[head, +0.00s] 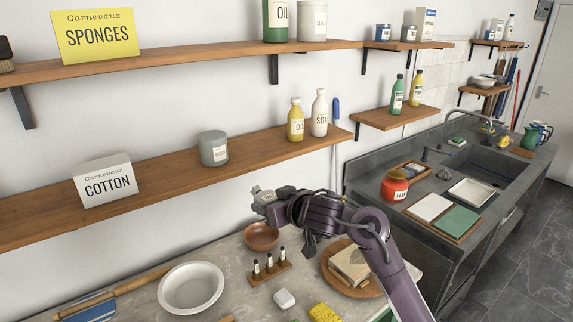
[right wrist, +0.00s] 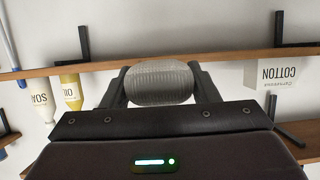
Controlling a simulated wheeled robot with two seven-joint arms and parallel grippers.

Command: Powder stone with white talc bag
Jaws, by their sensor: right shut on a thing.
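My right gripper (head: 258,199) is shut on a pale, ribbed, rounded bag, held in the air above the back of the worktop, over a brown bowl. In the right wrist view the bag (right wrist: 160,83) sits between both fingers; it looks grey-white, and I cannot read any mark on it. A beige block that looks like the stone (head: 350,264) lies on a round brown board (head: 369,290), to the right of and below the gripper, partly hidden by my right arm. The bag is apart from it. My left gripper is not in view.
The lower shelf (head: 165,180) with containers runs behind. A sink counter (head: 405,178) stands right.

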